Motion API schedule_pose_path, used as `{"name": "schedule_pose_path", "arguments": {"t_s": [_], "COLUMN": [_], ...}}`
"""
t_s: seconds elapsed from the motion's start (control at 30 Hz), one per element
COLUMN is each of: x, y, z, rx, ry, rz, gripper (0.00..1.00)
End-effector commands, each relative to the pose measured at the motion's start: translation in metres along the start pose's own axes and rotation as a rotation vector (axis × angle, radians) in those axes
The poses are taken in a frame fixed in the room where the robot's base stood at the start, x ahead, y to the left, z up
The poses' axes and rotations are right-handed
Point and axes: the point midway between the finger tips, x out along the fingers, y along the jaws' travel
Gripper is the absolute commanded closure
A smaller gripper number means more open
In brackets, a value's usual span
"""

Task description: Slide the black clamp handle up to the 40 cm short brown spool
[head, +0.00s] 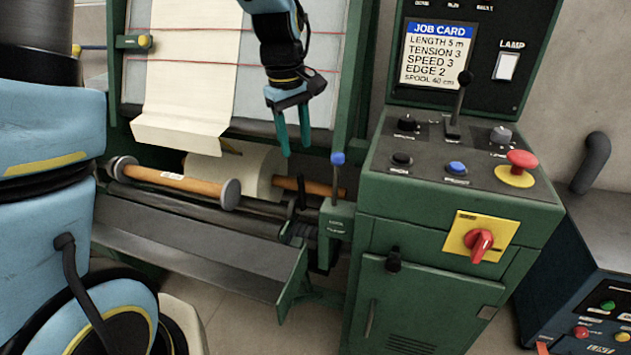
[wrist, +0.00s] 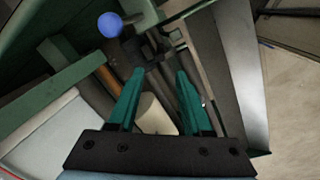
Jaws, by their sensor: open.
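The short brown spool (head: 180,182) lies on the machine's front, between grey end discs, with a small white label on it. A small upright black piece (head: 302,192), which looks like the clamp handle, stands to its right, apart from the right disc (head: 230,194). Dark parts in the wrist view are too small to tell the handle for certain. My gripper (head: 296,151) points down, open and empty, above and near the black piece, right of the spool. Its two teal fingers (wrist: 160,74) also show apart in the wrist view, touching nothing visible.
A blue-knobbed lever (head: 337,159) rises just right of my gripper; its knob (wrist: 110,24) shows in the wrist view. A green control cabinet (head: 440,300) stands right. A cream cloth (head: 190,75) hangs behind the spool. A sloping metal tray (head: 190,240) lies in front. The job card (head: 436,56) reads spool 40 cm.

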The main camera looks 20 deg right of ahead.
Motion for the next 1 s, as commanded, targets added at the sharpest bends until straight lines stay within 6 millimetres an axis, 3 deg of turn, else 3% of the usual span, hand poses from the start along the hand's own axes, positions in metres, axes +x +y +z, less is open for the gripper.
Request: {"name": "schedule_pose_path", "arguments": {"t_s": [0.5,0.7,1.0], "x": [0.085,0.1,0.103], "y": [-0.002,-0.001,-0.001], "z": [0.0,0.0,0.0], "rx": [-0.001,0.001,0.001], "ry": [-0.003,-0.001,0.0], "rz": [-0.004,-0.001,0.0], "gripper": [0.5,0.5,0.5]}}
